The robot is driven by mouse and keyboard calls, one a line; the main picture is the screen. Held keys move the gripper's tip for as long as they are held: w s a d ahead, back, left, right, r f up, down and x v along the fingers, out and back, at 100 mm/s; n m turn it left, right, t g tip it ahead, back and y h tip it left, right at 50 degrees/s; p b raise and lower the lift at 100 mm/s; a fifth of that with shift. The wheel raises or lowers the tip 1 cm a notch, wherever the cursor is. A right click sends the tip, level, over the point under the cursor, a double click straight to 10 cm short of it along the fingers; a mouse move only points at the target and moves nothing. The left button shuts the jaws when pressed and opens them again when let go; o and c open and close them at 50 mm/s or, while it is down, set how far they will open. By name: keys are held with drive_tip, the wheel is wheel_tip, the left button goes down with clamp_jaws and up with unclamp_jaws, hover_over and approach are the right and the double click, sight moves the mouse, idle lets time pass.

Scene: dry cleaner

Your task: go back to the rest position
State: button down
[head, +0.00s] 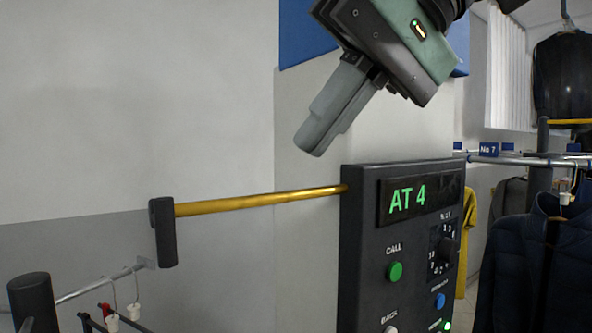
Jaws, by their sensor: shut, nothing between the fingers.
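My gripper (312,148) is in the upper middle of the head view, pointing down and to the left. Its fingers are together with nothing between them. It hangs above and to the left of a dark control panel (362,255) and looks apart from it. The panel's display (408,202) reads "AT 4" in green. Below the display are a green button (395,271) marked CALL and a dark rotary knob (447,248).
A yellow bar (255,202) runs left from the panel to a dark end piece (163,232). A metal rail (100,284) with hooks is at lower left. Dark garments (515,265) hang at right, with a yellow garment (468,232) behind. The pale wall at left is bare.

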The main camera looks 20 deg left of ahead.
drive_tip(key=s+d+f+h, duration=0.2)
drive_tip(key=d+f, duration=0.5)
drive_tip(key=f, duration=0.5)
drive_tip(key=s+d+f+m+h, duration=0.1)
drive_tip(key=d+f+h, duration=0.1)
drive_tip(key=d+f, duration=0.5)
drive_tip(key=s+d+f+h, duration=0.2)
drive_tip(key=d+f, duration=0.5)
drive_tip(key=f, duration=1.1)
drive_tip(key=shift+s+d+m+h+b, duration=0.2)
drive_tip(key=shift+s+m+h+b, duration=0.1)
drive_tip(key=shift+h+b, duration=0.1)
